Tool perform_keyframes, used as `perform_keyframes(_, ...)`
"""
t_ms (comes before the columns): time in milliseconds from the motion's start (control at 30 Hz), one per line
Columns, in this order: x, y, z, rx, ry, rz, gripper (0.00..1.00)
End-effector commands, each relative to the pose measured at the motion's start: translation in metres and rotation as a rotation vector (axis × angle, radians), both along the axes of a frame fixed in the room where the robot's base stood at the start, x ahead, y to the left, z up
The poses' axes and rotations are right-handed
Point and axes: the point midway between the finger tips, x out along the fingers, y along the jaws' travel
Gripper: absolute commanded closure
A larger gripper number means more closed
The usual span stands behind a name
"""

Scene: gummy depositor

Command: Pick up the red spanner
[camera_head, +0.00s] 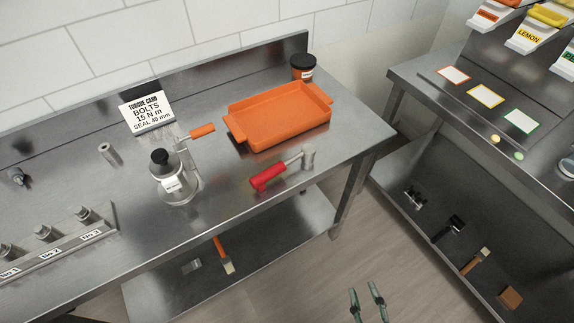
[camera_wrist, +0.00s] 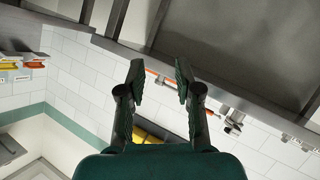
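The red spanner (camera_head: 268,176) lies on the steel table near its front edge, in front of the orange tray (camera_head: 279,138). It has a red handle at the left and a grey metal head at the right. My gripper (camera_head: 367,291) is open and empty, low at the bottom of the head view, over the floor and apart from the table. In the wrist view the two dark green fingers (camera_wrist: 160,85) stand apart with nothing between them. I cannot make out the red spanner in the wrist view.
A metal pot with an orange-handled crank (camera_head: 181,188) stands left of the spanner. A torque card (camera_head: 147,109) and a dark jar (camera_head: 303,67) stand behind. A lower shelf (camera_head: 290,222) holds a brush. Another steel bench (camera_head: 413,80) stands at the right, with floor between.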

Motion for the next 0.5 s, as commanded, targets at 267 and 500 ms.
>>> perform_keyframes(267,0.080,0.036,0.016,-0.244,0.003,0.239,0.66)
perform_keyframes(500,0.135,0.073,0.047,-0.472,-0.030,0.485,0.66)
